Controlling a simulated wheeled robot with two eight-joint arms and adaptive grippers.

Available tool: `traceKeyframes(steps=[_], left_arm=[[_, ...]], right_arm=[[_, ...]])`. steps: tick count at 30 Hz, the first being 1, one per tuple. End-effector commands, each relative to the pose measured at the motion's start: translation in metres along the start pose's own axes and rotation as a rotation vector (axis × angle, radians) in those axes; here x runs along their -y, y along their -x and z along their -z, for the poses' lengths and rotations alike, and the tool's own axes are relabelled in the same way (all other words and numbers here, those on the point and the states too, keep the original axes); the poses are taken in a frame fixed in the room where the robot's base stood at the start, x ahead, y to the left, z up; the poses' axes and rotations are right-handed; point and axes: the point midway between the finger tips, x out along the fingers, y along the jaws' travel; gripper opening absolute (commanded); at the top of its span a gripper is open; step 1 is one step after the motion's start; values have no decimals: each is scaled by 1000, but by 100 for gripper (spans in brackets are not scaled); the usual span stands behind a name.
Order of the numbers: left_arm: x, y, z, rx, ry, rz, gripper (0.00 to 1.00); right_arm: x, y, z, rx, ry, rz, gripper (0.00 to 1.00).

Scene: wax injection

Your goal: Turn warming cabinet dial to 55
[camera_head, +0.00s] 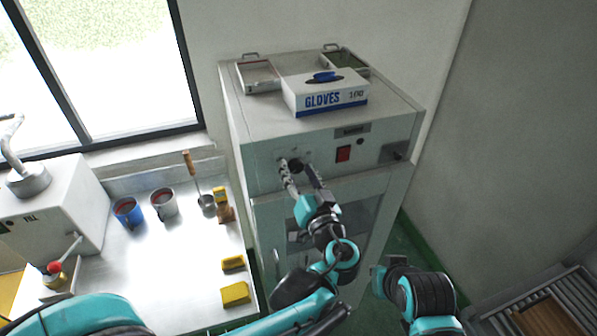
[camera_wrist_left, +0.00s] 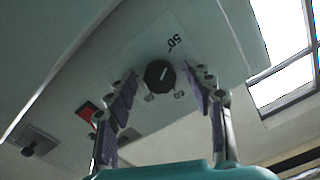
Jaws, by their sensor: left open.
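The warming cabinet (camera_head: 262,135) is a tall grey-white unit in the middle of the head view. Its black round dial (camera_head: 296,165) is on the upper front panel, partly hidden by my left gripper. In the left wrist view the dial (camera_wrist_left: 160,75) has a white pointer line and a scale where "50" is readable; other marks are too small to read surely. My left gripper (camera_head: 298,163) is open, with one finger on each side of the dial and a visible gap to it. My right arm shows at the lower right; its gripper fingers cannot be made out clearly.
A red switch (camera_head: 343,153) and a black latch (camera_head: 396,152) are on the same panel. A glove box (camera_head: 325,95) and metal trays (camera_head: 257,75) stand on top. A steel bench (camera_head: 180,260) with cups and yellow blocks is at the left.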

Motion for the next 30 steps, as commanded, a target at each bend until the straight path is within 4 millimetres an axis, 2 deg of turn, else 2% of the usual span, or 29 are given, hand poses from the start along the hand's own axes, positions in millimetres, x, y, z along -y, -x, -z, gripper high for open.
traceKeyframes(steps=[4, 5, 9, 10, 11, 22, 30], left_arm=[[0, 0, 0, 0, 0, 0, 53], [0, 0, 0, 0, 0, 0, 50], [0, 0, 0, 0, 0, -1, 13], [0, 0, 0, 0, 0, -1, 5], [0, 0, 0, 0, 0, -1, 2], [0, 0, 0, 0, -38, -1, 3], [0, 0, 0, 0, -200, -1, 3]], right_arm=[[0, 0, 0, 0, 0, 0, 0], [0, 0, 0, 0, 0, 0, 0], [0, 0, 0, 0, 0, 0, 0], [0, 0, 0, 0, 0, 0, 0], [0, 0, 0, 0, 0, 0, 0], [0, -1, 0, 0, 0, 0, 0], [0, -3, -2, 0, 0, 0, 0]])
